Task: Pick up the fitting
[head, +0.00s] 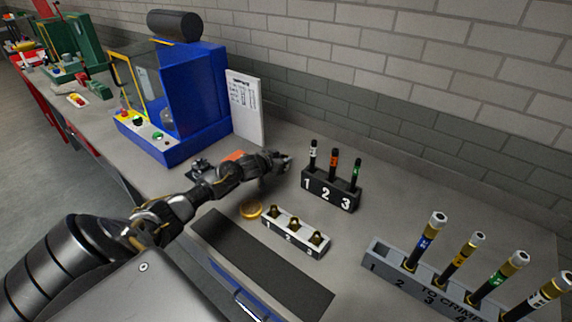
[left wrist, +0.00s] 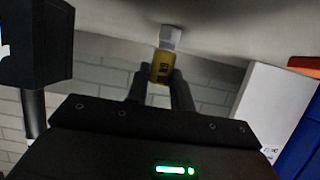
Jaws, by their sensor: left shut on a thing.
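My left gripper (head: 280,161) reaches over the bench, just left of the black numbered rack. In the left wrist view the fingers (left wrist: 160,78) are shut on a small fitting (left wrist: 161,66) with a yellow labelled band and a pale metal end. The pale end points to the bench surface at the top of that view; whether it touches I cannot tell. The held fitting cannot be made out in the head view. Three brass fittings (head: 294,232) stand in a white tray (head: 282,239) numbered 1 to 3. My right gripper is not in view.
The black rack (head: 331,190) holds three upright markers or tubes close right of the left gripper. A grey rack (head: 385,262) with several hose ends stands front right. A blue machine (head: 203,105) and white sheet (head: 246,108) stand behind. A gold disc (head: 251,210) lies beside a dark mat (head: 262,262).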

